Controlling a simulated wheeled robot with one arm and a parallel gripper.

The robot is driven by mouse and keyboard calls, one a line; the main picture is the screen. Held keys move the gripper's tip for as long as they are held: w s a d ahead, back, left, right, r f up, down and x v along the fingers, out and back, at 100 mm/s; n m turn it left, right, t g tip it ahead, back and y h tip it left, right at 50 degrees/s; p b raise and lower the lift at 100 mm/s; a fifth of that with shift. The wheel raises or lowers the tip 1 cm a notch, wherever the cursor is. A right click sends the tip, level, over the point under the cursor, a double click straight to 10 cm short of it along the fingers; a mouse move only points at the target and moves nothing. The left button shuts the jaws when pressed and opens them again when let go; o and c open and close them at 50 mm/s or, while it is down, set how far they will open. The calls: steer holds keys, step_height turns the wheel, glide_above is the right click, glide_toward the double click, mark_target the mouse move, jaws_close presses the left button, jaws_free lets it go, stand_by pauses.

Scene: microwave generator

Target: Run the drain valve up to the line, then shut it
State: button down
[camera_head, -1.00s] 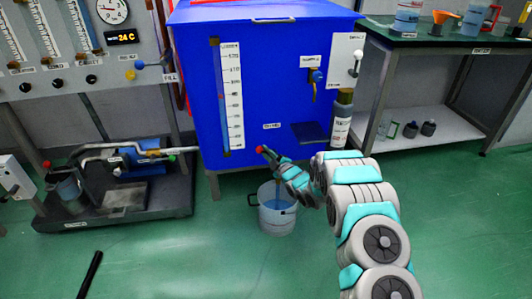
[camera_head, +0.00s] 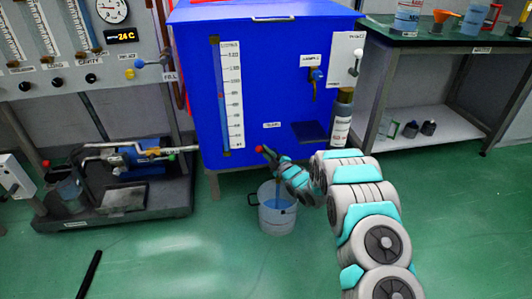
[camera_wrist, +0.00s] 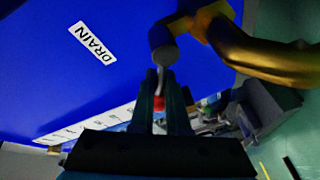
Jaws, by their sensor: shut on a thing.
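The blue tank (camera_head: 275,45) has a clear sight tube (camera_head: 220,110) and a white scale (camera_head: 232,95) on its front. A DRAIN label (camera_head: 272,125) sits low on it and shows large in the wrist view (camera_wrist: 93,42). My gripper (camera_head: 267,153) is at the drain valve below that label. In the wrist view my gripper (camera_wrist: 160,108) is shut on the valve's thin lever with a red tip (camera_wrist: 158,103). The brass drain spout (camera_wrist: 265,55) curves to the right. A clear bucket (camera_head: 277,216) with bluish liquid stands below. The exact liquid levels are too small to read.
A pump skid (camera_head: 120,195) stands on the floor at left. A bench (camera_head: 455,45) with vessels stands at right.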

steer(key=shift+s+a+f+n+g+h+b, duration=0.15)
steer(key=shift+f+n+h+b, duration=0.25)
steer(key=shift+n+b, duration=0.7)
steer(key=shift+w+f+n+g+h+b, duration=0.1)
steer(key=shift+f+n+g+h+b, duration=0.25)
steer(key=shift+b, duration=1.3)
steer(key=shift+s+a+f+n+h+b, duration=0.1)
steer(key=shift+f+n+h+b, duration=0.25)
steer(key=shift+n+b, duration=0.85)
steer(key=shift+f+m, duration=0.1)
steer(key=shift+m, duration=0.15)
steer(key=c, duration=0.9)
jaws_free()
steer(key=shift+v, duration=3.85)
